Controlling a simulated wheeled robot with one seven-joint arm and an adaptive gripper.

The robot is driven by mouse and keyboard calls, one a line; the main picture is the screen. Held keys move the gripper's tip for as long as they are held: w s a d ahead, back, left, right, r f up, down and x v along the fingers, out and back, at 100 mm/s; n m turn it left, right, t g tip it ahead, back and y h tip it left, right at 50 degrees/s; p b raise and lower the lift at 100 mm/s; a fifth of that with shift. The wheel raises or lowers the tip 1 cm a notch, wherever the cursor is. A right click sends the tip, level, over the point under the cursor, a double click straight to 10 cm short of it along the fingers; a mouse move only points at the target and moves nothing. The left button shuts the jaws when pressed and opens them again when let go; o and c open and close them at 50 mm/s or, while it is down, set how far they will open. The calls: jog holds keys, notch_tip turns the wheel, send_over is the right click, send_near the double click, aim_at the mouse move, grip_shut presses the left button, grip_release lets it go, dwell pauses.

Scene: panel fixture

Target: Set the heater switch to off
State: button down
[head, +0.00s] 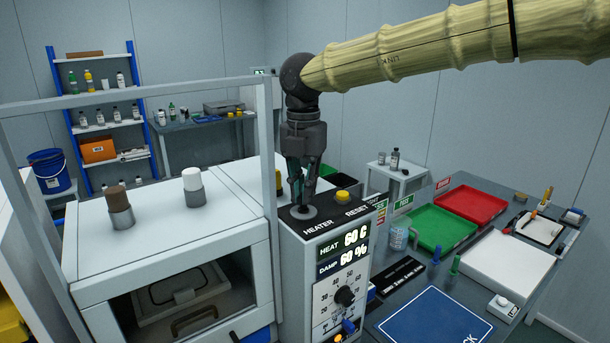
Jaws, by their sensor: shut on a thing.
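The heater switch (304,211) sits on the black top of the control box, above the label HEATER. My gripper (303,200) points straight down on it and is shut on its lever. The fingers hide most of the lever, so I cannot tell its position. The control box (292,252) shows HEAT 60 C and DAMP 60 % on its front displays. A yellow RESET button (343,197) stands to the right of my gripper.
A white cabinet (180,240) with two capped posts stands left, under a grey frame (270,140). A black dial (345,296) is on the box front. The right table holds a green tray (440,228), a red tray (472,204) and a glass beaker (398,240).

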jog(key=n+p, duration=0.6)
jog(key=shift+r, duration=0.3)
jog(key=n+p, duration=0.3)
jog(key=shift+n, duration=0.3)
jog(key=shift+f+n+p, duration=0.2)
jog(key=shift+n+p, duration=0.6)
jog(key=c, duration=1.5)
grip_release()
jog(key=shift+f, duration=0.1)
notch_tip(320, 180, up, 12)
jog(key=shift+d, duration=0.1)
